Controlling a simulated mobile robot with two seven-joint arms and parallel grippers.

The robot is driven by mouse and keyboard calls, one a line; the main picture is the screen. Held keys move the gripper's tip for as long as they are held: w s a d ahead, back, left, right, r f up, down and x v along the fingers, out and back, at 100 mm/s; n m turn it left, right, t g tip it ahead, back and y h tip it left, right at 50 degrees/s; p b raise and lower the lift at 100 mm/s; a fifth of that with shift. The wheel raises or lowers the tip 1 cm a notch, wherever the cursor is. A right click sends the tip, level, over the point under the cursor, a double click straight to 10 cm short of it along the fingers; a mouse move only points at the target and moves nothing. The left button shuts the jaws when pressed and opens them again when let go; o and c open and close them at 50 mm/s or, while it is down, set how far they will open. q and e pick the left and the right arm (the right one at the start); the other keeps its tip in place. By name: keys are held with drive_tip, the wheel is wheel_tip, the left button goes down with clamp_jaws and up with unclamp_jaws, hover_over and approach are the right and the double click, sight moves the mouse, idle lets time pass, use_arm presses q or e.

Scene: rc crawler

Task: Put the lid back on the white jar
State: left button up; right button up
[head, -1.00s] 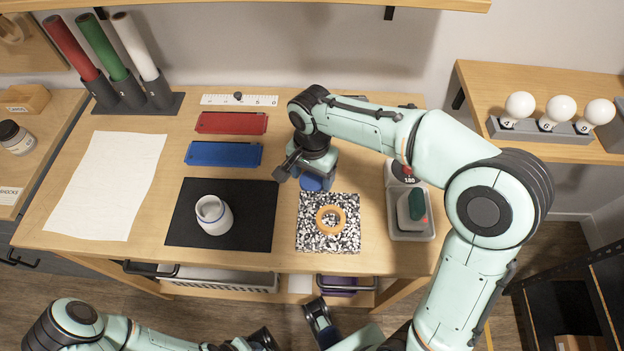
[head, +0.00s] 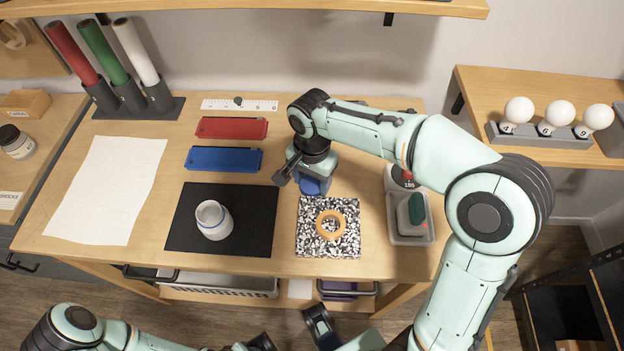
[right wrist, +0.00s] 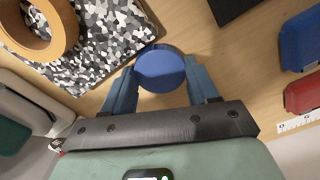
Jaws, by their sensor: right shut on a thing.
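The white jar (head: 213,220) stands upright and open on the black mat (head: 256,232), with a blue line around its rim. A round blue lid (right wrist: 160,68) sits between the fingers of my right gripper (right wrist: 163,85); in the head view the lid (head: 311,187) is partly under the gripper, behind the speckled board. My right gripper is shut on this lid, to the right of the mat. I cannot tell whether the lid touches the table. Part of my left gripper (head: 320,322) shows at the bottom edge, below the table front; its opening is unclear.
An orange ring (head: 331,225) lies on the speckled board (head: 346,248). A red box (head: 232,127) and a blue box (head: 223,158) lie behind the mat. White paper (head: 105,190) is at left. A grey tray (head: 411,239) with a green-topped item is at right.

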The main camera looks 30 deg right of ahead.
sight(312, 184)
use_arm(q)
wheel_tip(312, 184, up, 4)
drive_tip(key=p, duration=0.4)
use_arm(e)
wheel_tip(312, 184, up, 20)
drive_tip(key=shift+f, duration=0.2)
use_arm(q)
drive_tip(key=o, duration=1.1)
drive_tip(key=shift+c, duration=0.2)
use_arm(e)
drive_tip(key=shift+f, duration=0.1)
